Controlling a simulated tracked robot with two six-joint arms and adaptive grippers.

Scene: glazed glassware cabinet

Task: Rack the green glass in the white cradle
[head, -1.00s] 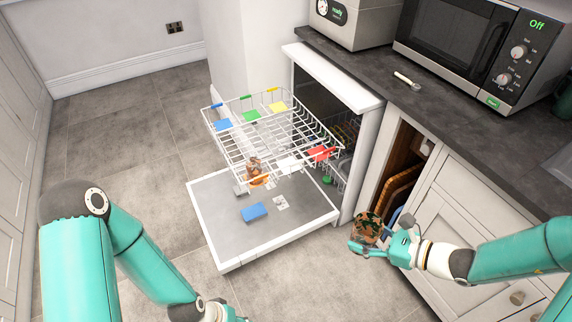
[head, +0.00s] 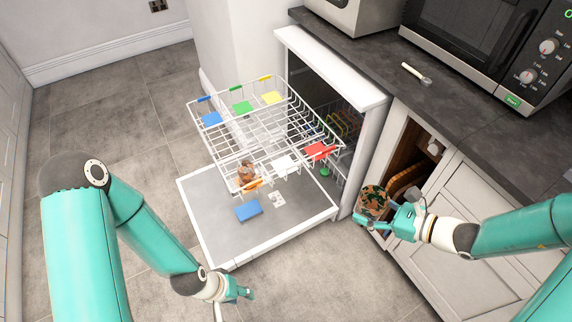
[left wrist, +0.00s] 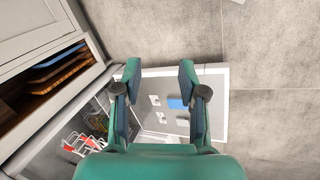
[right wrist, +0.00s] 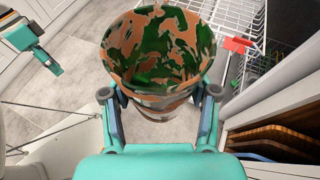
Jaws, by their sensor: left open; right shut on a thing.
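My right gripper (head: 378,214) is shut on a glass (head: 373,199) mottled in green and orange-brown, held in front of the cabinet, right of the dishwasher door. In the right wrist view the glass (right wrist: 160,50) has its open mouth towards the camera, between the fingers. The white cradle (head: 286,163) is a pad in the pulled-out wire rack (head: 240,150), left of the red cradle (head: 320,150); nothing stands on it. My left gripper (head: 240,291) is open and empty, low over the floor; its parted fingers (left wrist: 160,85) show in the left wrist view.
A brown patterned glass (head: 246,172) stands in the rack by the orange cradle (head: 251,185). Blue, green and yellow cradles line the far side. The worktop (head: 450,120) and open cabinet are at right.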

